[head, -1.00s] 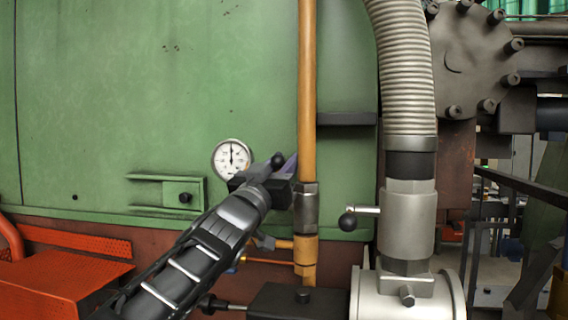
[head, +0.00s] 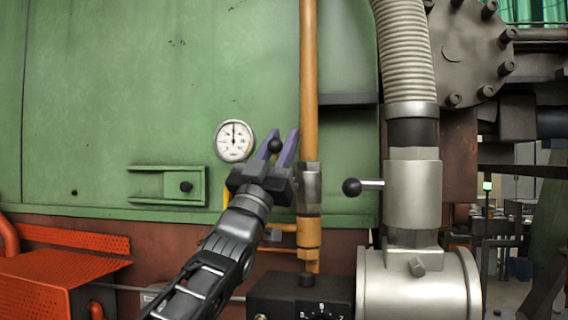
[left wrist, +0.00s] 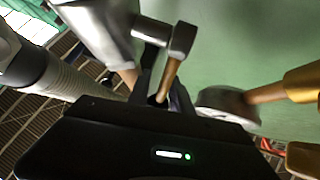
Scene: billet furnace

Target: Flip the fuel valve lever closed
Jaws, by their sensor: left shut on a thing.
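The fuel valve (head: 308,188) is a grey metal body on the upright orange pipe in the head view. A dark ball knob (head: 275,146), apparently the end of its lever, shows between the purple fingers of my left gripper (head: 284,148). The fingers point up, just left of the pipe, and are shut on the lever. My right gripper is not in view.
A round gauge (head: 235,140) sits left of the gripper on the green wall. The orange pipe (head: 308,70) rises close at the right. A second black-knobbed lever (head: 352,187) sticks out from a silver cylinder (head: 413,195). A black box (head: 300,297) stands below.

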